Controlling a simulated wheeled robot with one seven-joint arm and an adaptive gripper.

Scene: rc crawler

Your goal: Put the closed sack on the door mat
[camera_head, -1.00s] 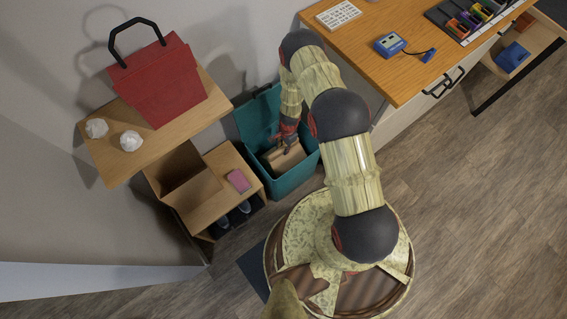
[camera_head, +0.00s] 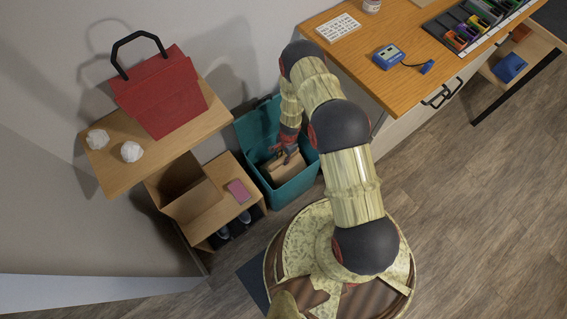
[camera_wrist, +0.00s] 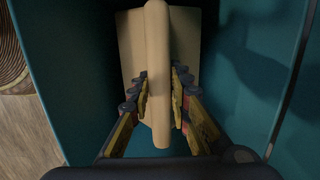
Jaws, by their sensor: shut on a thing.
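A tan sack (camera_head: 284,169) with a folded, ridge-like top is inside a teal bin (camera_head: 313,178). My gripper (camera_head: 287,154) reaches down into the bin from above. In the wrist view my gripper (camera_wrist: 160,78) has a finger on each side of the upright tan ridge of the sack (camera_wrist: 158,45) and is shut on it. The sack's underside is hidden, so I cannot tell whether it touches the bin floor. A dark blue-grey flat piece, apparently the door mat (camera_head: 254,284), lies on the floor, partly covered by my base.
Left of the bin is a wooden shoe shelf (camera_head: 212,217) with a pink item (camera_head: 239,191). A wooden desk (camera_head: 400,85) stands right. Bare floor (camera_head: 480,200) is free at right.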

